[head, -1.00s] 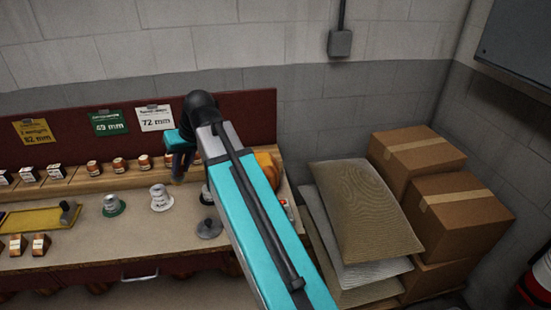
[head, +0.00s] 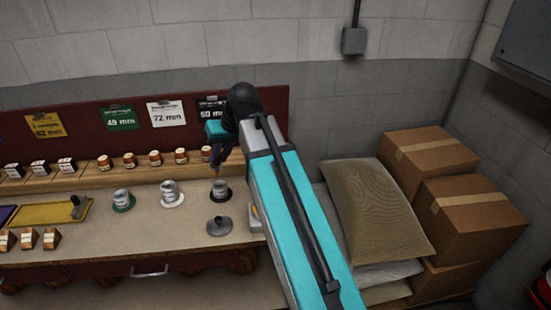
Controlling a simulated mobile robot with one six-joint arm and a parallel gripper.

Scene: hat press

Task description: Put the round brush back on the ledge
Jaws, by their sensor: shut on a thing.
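My gripper (head: 217,162) points down just in front of the wooden ledge (head: 85,178), near its right part and below the dark card (head: 211,108). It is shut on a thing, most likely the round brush. The held thing is too small and dark to make out against the fingers. Several round brown pieces with pale labels, such as one piece (head: 129,159), stand in a row on the ledge. One round piece (head: 181,155) is just left of my gripper, and another is partly behind it. I cannot tell whether the held thing touches the ledge.
Three pots stand on the bench: one on a green base (head: 122,199), one on white (head: 170,192), one on black (head: 221,189). A grey round lidlike piece (head: 219,226) lies in front. A yellow tray (head: 50,211) is at left. Sacks (head: 377,212) and boxes (head: 462,215) are right.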

